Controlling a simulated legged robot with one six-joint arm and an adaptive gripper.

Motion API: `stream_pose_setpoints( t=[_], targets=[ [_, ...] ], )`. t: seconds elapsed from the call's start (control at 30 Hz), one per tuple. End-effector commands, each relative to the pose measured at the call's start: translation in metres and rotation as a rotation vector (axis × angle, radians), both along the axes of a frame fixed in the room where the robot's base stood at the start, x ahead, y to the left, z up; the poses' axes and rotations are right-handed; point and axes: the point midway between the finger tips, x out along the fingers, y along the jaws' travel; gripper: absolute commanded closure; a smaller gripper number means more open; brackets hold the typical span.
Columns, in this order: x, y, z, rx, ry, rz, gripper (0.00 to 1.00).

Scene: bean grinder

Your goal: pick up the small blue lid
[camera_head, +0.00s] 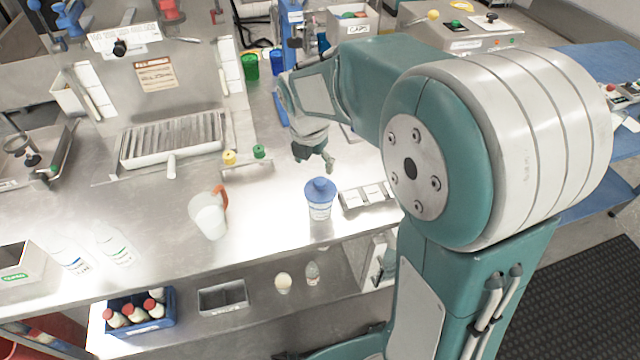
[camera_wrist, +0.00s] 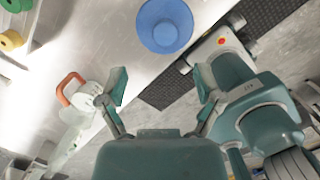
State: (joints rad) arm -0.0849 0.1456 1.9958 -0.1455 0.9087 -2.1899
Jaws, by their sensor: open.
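The small blue lid (camera_head: 320,187) sits on top of a white and blue container (camera_head: 320,209) near the front edge of the steel counter. In the wrist view the round blue lid (camera_wrist: 164,25) is at the top middle, beyond my fingertips. My gripper (camera_head: 315,158) hangs above and behind the lid in the head view, apart from it. In the wrist view my gripper (camera_wrist: 162,86) has its two fingers spread wide with nothing between them. In that view the lid covers most of the container.
A clear jug with an orange handle (camera_head: 209,217) stands left of the container. A grey block with white squares (camera_head: 367,195) lies close on the right. Yellow (camera_head: 229,157) and green (camera_head: 259,151) knobs are behind. The counter's front edge is close; a lower shelf holds several items.

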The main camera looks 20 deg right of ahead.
Motion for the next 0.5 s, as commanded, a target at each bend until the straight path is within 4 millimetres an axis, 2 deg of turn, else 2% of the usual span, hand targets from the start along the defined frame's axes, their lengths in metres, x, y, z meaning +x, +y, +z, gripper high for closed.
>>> stream_pose_setpoints(
  t=[0.1,0.33,0.5],
  targets=[
    [0.002,-0.002,-0.018,-0.001,0.002,-0.001,0.16],
    [0.003,-0.008,-0.038,0.000,0.002,-0.003,0.16],
    [0.005,-0.014,-0.064,0.000,0.004,-0.003,0.16]
  ],
)
